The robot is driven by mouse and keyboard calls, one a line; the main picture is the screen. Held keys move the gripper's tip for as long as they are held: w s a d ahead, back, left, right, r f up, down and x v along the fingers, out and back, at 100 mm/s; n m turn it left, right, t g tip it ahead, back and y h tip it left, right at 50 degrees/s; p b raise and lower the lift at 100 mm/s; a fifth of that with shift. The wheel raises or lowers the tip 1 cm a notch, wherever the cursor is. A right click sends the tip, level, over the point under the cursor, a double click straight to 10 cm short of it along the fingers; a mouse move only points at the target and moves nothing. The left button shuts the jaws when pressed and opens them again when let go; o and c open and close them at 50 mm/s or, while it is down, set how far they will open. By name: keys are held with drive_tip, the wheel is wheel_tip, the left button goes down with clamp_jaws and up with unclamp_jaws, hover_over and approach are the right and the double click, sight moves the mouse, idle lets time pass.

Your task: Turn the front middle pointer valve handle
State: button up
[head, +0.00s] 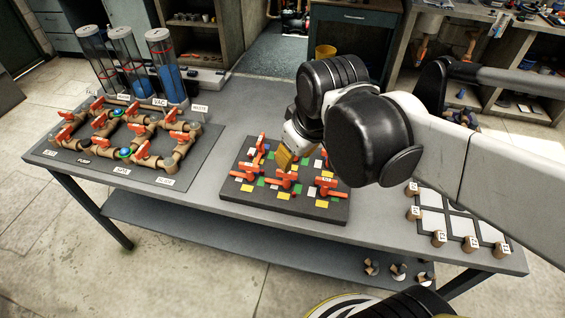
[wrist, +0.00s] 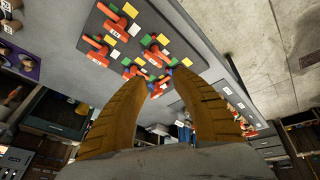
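A dark board (head: 240,200) with coloured squares and several orange pointer valve handles lies mid-table. The front middle handle (head: 285,180) sits between a front left handle (head: 247,171) and a front right handle (head: 328,188). My gripper (head: 284,160) hangs over the board, just behind the front middle handle in the picture. In the wrist view, my gripper's brown fingers (wrist: 160,78) are spread with nothing held between them. A handle that seems to be the front middle one (wrist: 157,50) shows just beyond the fingertips. I see no contact. My arm hides the board's back right part.
A pipe manifold (head: 122,140) with red handles stands on the table's left, with clear cylinders (head: 165,65) behind it. A grid panel (head: 453,222) with labelled wooden knobs lies at right. Bare table (head: 215,215) lies between manifold and board.

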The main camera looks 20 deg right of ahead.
drive_tip(key=w+d+f+n+g, duration=0.2)
drive_tip(key=w+f+n+g, duration=0.3)
drive_tip(key=w+n, duration=0.25)
drive_tip(key=shift+m, duration=0.25)
drive_tip(key=f+b, duration=0.1)
drive_tip(key=f, duration=0.2)
drive_tip(key=f+b, duration=0.1)
drive_tip(key=f, duration=0.3)
drive_tip(key=w+f+b, duration=0.1)
drive_tip(key=f, duration=0.2)
drive_tip(key=shift+a+f+b, duration=0.15)
drive_tip(key=shift+f+b, duration=0.15)
drive_tip(key=shift+b, duration=0.05)
clamp_jaws()
